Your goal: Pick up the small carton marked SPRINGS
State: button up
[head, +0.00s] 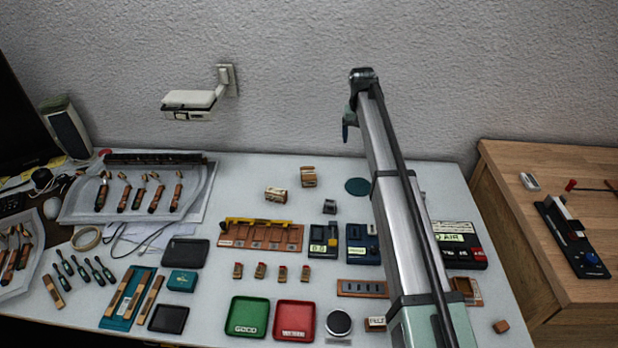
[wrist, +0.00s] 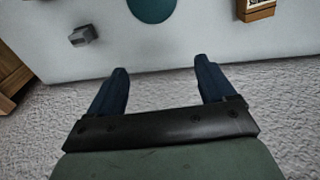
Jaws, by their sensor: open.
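Small brown cartons with pale labels stand at the back of the table: one (head: 276,194) and another (head: 308,177) to its right. A carton (head: 375,323) with a pale label is at the front, beside my arm. A small teal box (head: 183,281) with a label lies left of centre. The lettering is too small to tell which is marked SPRINGS. My gripper (wrist: 160,74) is open and empty, high near the back wall. In the wrist view a brown carton (wrist: 256,10) is at the top right, apart from the fingers.
A teal disc (wrist: 152,7) and a grey block (wrist: 83,36) lie on the table (wrist: 185,45) near its back edge. Green (head: 247,318) and red (head: 294,321) trays are at the front. My arm hides part of the right side. A wall lamp (head: 188,103) juts out at left.

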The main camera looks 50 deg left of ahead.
jog(key=n+g, duration=0.1)
jog(key=n, duration=0.1)
send_over(308, 172)
jog(key=f, duration=0.1)
notch_tip(308, 172, down, 14)
jog(key=shift+f, duration=0.1)
jog(key=shift+c, duration=0.5)
jog(key=c, duration=1)
jog(key=shift+o, duration=0.2)
